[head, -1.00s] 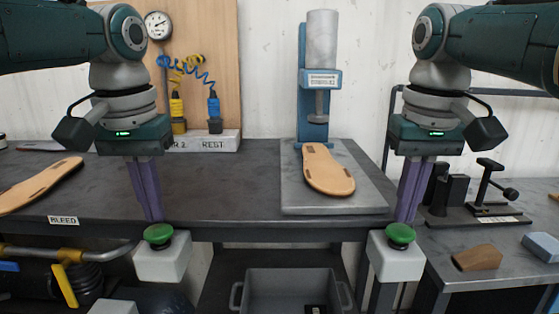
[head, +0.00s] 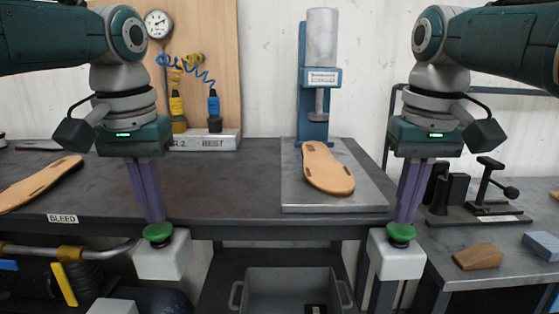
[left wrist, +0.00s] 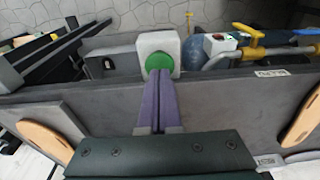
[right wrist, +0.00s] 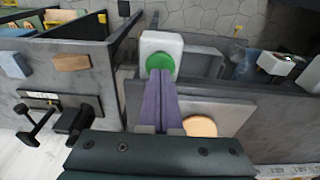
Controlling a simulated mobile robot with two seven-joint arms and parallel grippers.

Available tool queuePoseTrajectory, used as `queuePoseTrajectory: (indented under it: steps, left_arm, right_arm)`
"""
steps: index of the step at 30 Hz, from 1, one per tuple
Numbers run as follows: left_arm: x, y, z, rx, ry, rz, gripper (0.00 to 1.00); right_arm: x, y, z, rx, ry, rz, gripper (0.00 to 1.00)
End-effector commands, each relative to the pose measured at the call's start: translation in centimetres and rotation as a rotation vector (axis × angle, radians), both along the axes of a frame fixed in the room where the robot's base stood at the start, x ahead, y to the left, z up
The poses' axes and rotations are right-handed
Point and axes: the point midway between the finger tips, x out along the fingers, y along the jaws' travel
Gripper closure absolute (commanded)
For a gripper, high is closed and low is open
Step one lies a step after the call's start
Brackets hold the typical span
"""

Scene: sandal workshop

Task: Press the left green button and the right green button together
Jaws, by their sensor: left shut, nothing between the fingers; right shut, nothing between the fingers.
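The left green button (head: 157,233) sits on a white box (head: 163,260) at the bench's front edge. My left gripper (head: 153,220) is shut and empty, pointing down with its fingertips at the button's top; it also shows in the left wrist view (left wrist: 160,76). The right green button (head: 401,232) sits on a second white box (head: 397,262). My right gripper (head: 403,219) is shut and empty, with its fingertips at that button's top, also in the right wrist view (right wrist: 160,76). I cannot tell how far either button is pushed in.
A press (head: 320,80) stands at the back of the bench, with a tan sole (head: 327,168) on its plate (head: 300,200). Another sole (head: 40,184) lies at the left. A grey crate (head: 290,275) is below between the boxes. A clamp tool (head: 485,208) stands at the right.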

Motion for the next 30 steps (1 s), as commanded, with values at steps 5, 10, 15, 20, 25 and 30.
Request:
queuePoseTrajectory:
  steps: [5, 10, 15, 20, 25, 30]
  left_arm:
    - [0.00, -0.02, -0.29, 0.000, 0.000, 0.000, 1.00]
    - [-0.01, -0.02, -0.49, 0.000, 0.000, 0.000, 1.00]
    - [-0.01, -0.02, -0.70, 0.000, 0.000, 0.000, 1.00]
    - [-0.01, -0.02, -0.90, 0.000, 0.000, 0.000, 1.00]
    - [-0.01, -0.02, -0.80, 0.000, 0.001, 0.000, 1.00]
    - [-0.02, -0.05, -0.63, -0.001, 0.001, 0.000, 1.00]
  right_arm:
    - [0.00, -0.01, -0.23, 0.000, 0.000, 0.000, 1.00]
    - [0.00, -0.01, -0.39, 0.000, 0.000, 0.000, 1.00]
    - [0.00, -0.01, -0.56, 0.000, 0.000, 0.000, 1.00]
    - [0.01, -0.01, -0.71, 0.000, 0.000, 0.000, 1.00]
    - [0.00, -0.01, -0.59, 0.000, 0.000, 0.000, 1.00]
    - [0.00, 0.00, -0.33, 0.000, 0.000, 0.000, 1.00]
